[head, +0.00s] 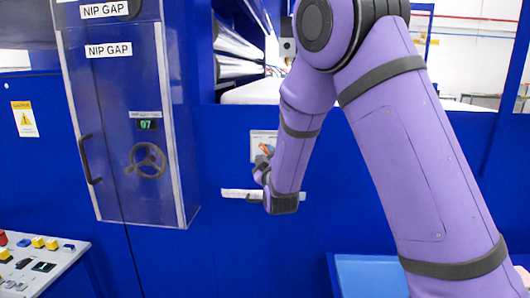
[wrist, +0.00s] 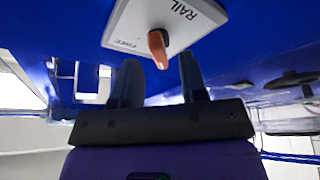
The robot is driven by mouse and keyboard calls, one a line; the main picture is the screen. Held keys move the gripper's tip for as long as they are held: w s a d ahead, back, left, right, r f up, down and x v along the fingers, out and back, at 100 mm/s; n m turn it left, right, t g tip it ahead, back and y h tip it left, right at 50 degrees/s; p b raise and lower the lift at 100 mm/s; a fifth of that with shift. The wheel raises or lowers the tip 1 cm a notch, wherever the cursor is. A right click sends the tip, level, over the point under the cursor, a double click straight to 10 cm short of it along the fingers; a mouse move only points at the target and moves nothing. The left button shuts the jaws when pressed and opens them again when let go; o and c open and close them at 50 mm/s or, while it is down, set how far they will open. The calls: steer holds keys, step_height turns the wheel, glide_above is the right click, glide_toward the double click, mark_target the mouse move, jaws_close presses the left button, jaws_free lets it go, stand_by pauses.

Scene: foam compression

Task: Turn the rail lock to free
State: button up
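The rail lock is an orange-red knob (wrist: 157,47) on a white plate (wrist: 125,22) marked "RAIL", fixed to the blue machine front. In the head view the knob (head: 267,149) shows small, beside my arm, with the plate (head: 262,138) partly hidden. My gripper (wrist: 160,72) has its two dark fingers apart, with a gap between them, in the wrist view. The knob appears between the fingertips and just beyond them; I cannot tell whether either finger touches it. In the head view my gripper (head: 262,172) is close to the plate, largely hidden by my wrist.
A white rail strip (head: 240,194) runs across the blue panel below the plate. A cabinet marked "NIP GAP" (head: 120,110) with a handwheel (head: 146,161) stands to the left. A button console (head: 38,262) is at lower left, and a blue box (head: 370,275) at bottom centre.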

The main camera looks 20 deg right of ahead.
mark_target(265, 149)
steer(key=shift+x, duration=1.35)
jaws_close()
